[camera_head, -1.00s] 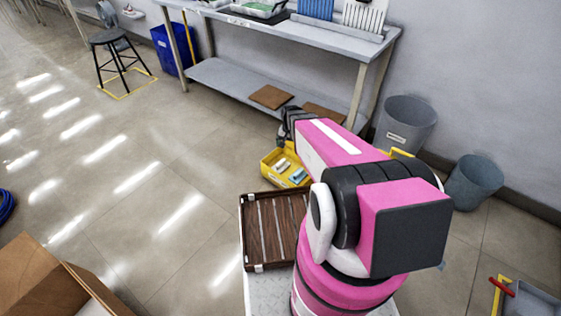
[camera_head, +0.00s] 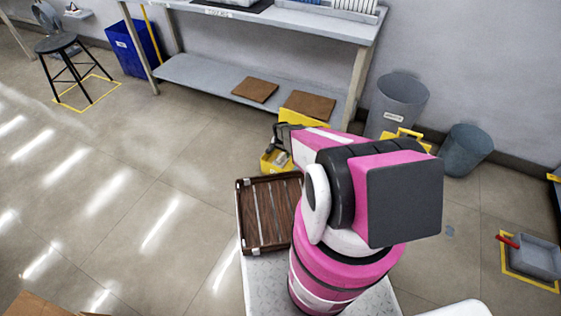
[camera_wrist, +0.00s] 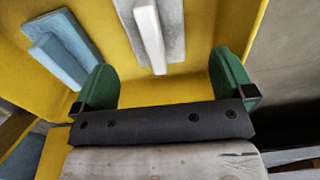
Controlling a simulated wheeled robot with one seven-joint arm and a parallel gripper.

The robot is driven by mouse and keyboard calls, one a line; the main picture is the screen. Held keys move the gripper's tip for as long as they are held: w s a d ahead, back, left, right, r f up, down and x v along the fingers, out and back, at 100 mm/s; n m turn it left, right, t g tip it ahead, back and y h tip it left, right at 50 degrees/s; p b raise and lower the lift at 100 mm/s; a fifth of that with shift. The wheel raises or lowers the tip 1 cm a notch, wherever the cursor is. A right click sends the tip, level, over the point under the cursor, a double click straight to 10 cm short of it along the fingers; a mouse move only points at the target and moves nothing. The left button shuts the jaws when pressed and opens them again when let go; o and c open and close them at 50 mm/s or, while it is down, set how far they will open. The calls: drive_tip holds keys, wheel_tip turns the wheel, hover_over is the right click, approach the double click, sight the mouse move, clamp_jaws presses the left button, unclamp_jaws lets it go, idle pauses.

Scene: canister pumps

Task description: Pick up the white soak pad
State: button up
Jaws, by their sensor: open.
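The white soak pad (camera_wrist: 150,28) shows at the top of the wrist view as a white bar on a grey base, inside a yellow bin (camera_wrist: 192,90). My gripper (camera_wrist: 165,76) is open, its two green fingertips apart with nothing between them. The pad is ahead of the gap between the fingers, and its far end is cut off by the frame. A blue pad (camera_wrist: 62,52) lies to its left in the same bin. In the head view, my dark gripper hangs over the yellow bin (camera_head: 268,165) and hides much of it.
A brown slatted tray (camera_head: 268,215) is in front of the bin. Behind are a grey table with a lower shelf (camera_head: 205,78), brown boards (camera_head: 307,105) and grey bins (camera_head: 400,100).

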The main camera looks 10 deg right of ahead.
sight(281, 156)
drive_tip(key=shift+s+f, duration=0.2)
drive_tip(key=shift+f, duration=1.4)
drive_tip(key=shift+s+f, duration=0.15)
drive_tip(key=shift+f, duration=1.4)
drive_tip(key=shift+c, duration=0.3)
drive_tip(key=c, duration=0.9)
